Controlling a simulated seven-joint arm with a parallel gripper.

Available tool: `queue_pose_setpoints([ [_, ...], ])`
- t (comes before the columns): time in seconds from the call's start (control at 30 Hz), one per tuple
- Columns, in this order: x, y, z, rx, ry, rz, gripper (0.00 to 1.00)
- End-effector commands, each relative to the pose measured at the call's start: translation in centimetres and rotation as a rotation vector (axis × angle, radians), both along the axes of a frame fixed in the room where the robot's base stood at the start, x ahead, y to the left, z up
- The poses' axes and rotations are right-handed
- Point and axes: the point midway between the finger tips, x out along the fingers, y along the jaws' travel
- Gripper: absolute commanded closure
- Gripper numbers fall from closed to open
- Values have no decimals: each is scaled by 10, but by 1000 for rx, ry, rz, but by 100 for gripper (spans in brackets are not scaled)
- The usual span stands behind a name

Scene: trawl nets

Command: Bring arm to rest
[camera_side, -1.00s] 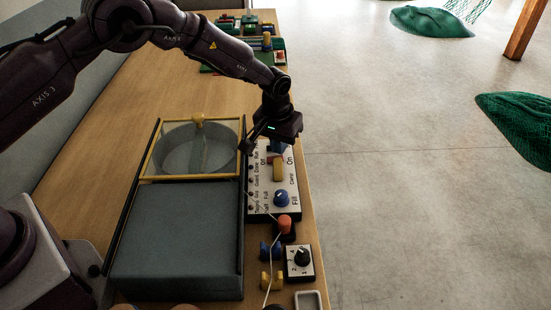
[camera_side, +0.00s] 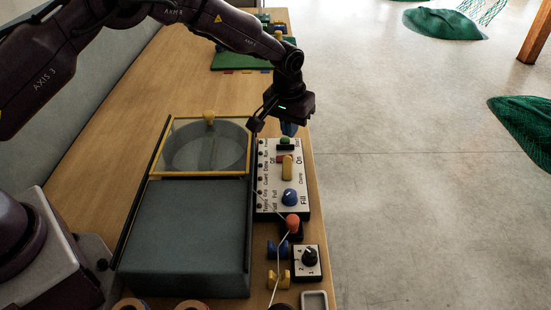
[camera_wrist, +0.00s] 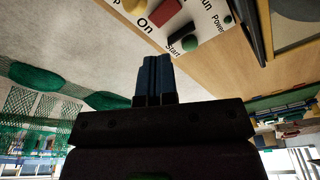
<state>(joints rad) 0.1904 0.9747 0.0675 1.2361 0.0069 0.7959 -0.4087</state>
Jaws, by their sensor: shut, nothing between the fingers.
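My gripper (camera_side: 289,128) hangs above the far end of the white control panel (camera_side: 268,206), apart from it as far as I can tell. It also shows in the wrist view (camera_wrist: 154,62), where its two blue fingers are pressed together with nothing between them. The panel carries a green start button (camera_side: 285,141), a yellow switch (camera_side: 287,168) between Off and On, and a blue Fill knob (camera_side: 290,197). In the wrist view the green button (camera_wrist: 189,43) and a red block (camera_wrist: 163,10) show beyond the fingertips.
A box with a grey lid (camera_side: 190,235) and a yellow-framed clear cover (camera_side: 150,150) stands left of the panel. A red-topped lever (camera_side: 293,223), a black dial (camera_side: 309,257) and cord spools stand nearer. Nets (camera_side: 445,23) lie on the floor.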

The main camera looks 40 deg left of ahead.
Motion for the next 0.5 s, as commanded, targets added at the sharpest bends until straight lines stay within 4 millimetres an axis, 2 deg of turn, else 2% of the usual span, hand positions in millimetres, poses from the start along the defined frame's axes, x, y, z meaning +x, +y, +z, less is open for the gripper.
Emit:
queue_pose_setpoints([
  [0.07,-8,1,-6,9,29,-37,100],
  [0.13,-25,4,-16,18,81,-67,100],
  [0.17,-32,5,-14,19,97,-80,100],
  [0.27,-56,11,8,17,127,-125,100],
  [0.5,-115,26,83,1,123,-199,100],
])
